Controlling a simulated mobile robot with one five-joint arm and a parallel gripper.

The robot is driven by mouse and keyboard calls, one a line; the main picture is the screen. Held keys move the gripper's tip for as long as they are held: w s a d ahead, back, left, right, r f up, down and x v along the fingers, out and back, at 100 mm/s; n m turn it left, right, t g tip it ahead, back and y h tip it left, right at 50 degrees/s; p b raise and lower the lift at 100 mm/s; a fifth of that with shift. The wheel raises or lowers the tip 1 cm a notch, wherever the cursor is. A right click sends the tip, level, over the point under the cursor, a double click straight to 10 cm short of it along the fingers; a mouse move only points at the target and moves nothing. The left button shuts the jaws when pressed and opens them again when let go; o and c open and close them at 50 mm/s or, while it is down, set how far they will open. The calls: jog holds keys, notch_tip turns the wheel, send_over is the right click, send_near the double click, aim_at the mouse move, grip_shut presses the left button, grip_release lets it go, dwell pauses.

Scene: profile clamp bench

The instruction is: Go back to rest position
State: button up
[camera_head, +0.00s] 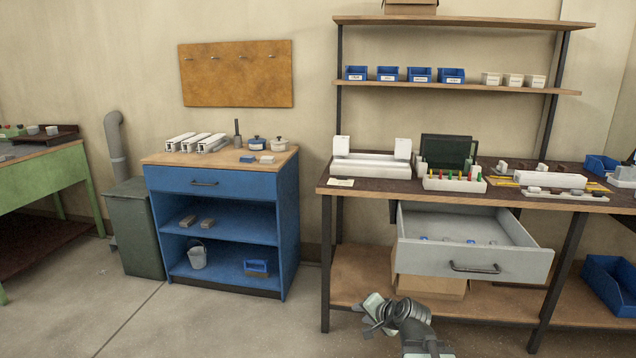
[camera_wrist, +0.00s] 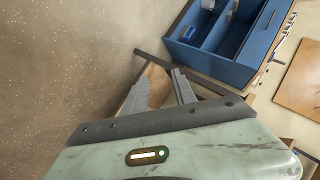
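My gripper (camera_head: 368,316) is low in front of the workbench in the head view, left of the open grey drawer (camera_head: 470,262) and below it. In the wrist view my gripper (camera_wrist: 160,78) shows two grey fingers apart, with nothing held between them. The gripper is clear of the drawer in the head view. The drawer is pulled out and holds a few small blue and pale items.
The workbench (camera_head: 400,186) bears a white fixture, a tool rack and several small parts. A cardboard box (camera_head: 432,287) sits on its lower shelf. A blue cabinet (camera_head: 290,215) stands at left; the floor (camera_head: 200,325) in front is clear.

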jog(key=s+a+f+n+g+h, duration=0.2)
jog(key=s+f+n+g, duration=0.35)
jog(key=s, duration=0.25)
jog(key=s+d+f+n+g+h, duration=0.25)
jog(key=s+d+g, duration=0.2)
jog(key=s, duration=0.45)
notch_tip(320, 180, up, 26)
jog(key=p, duration=2.7)
jog(key=shift+d+r+t, duration=0.15)
jog(key=shift+d+t, duration=0.15)
jog(key=shift+w, duration=0.1)
